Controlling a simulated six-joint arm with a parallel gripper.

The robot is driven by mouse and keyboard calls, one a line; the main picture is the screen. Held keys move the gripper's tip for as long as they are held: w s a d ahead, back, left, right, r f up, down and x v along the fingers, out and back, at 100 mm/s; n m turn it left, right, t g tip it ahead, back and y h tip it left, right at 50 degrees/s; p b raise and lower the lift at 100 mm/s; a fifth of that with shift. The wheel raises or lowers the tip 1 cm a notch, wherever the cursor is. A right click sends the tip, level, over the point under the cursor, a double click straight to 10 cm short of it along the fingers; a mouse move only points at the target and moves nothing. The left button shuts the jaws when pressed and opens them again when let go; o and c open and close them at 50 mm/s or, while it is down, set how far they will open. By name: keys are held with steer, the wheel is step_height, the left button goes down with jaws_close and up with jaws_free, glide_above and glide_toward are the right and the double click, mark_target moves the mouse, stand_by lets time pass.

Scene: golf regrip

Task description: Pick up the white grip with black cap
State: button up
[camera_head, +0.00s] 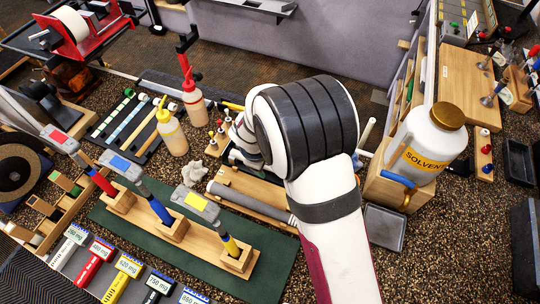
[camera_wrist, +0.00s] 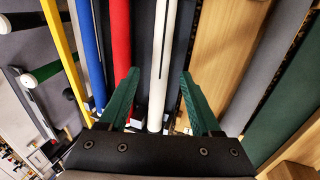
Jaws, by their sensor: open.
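In the wrist view, my gripper (camera_wrist: 157,74) is open, with its two green fingers spread to either side of a white grip (camera_wrist: 164,30). The white grip runs lengthwise between them, and a thin dark line shows along its upper part. I cannot make out a black cap on it. I cannot tell how far below the fingers it lies. A red grip (camera_wrist: 121,35) lies just left of the left finger, with a blue grip (camera_wrist: 88,50) and a yellow grip (camera_wrist: 62,50) further left. In the head view my arm hides the gripper and the white grip.
In the head view, a solvent bottle (camera_head: 432,143) stands right of my arm. Clubs with red, blue and yellow grips stand in wooden blocks on a green mat (camera_head: 272,262). A wooden board (camera_wrist: 222,50) lies right of the fingers.

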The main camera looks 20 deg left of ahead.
steer(key=shift+w+f, duration=0.25)
steer(key=shift+f, duration=0.45)
jaws_close()
step_height(320, 180, up, 9)
steer(key=shift+f, duration=0.2)
steer(key=s+g, duration=0.1)
steer(key=s, duration=0.1)
steer(key=s+g, duration=0.2)
steer(key=s, duration=0.1)
steer(key=shift+s+d+f+g, duration=0.15)
steer(key=shift+s+g, duration=0.15)
